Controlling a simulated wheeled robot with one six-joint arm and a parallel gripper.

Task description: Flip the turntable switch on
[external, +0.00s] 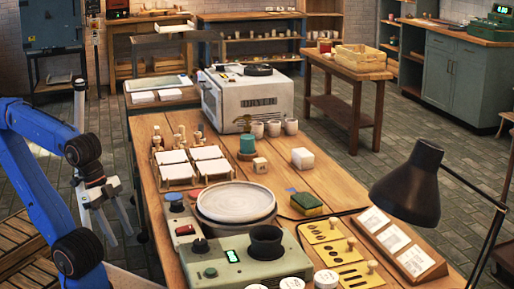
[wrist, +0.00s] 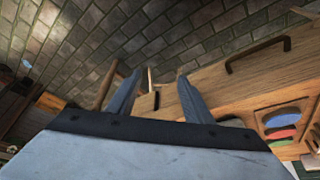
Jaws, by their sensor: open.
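The turntable (external: 237,201) is a round pale plate-like disc on a dark base at the front of the wooden table. No finger touches the switch there.
A green-grey device (external: 245,262) with a lit display stands in front of the turntable. A black lamp (external: 412,185) overhangs the right side. The wrist view shows brick-patterned floor and a wooden piece with a dark handle (wrist: 258,53).

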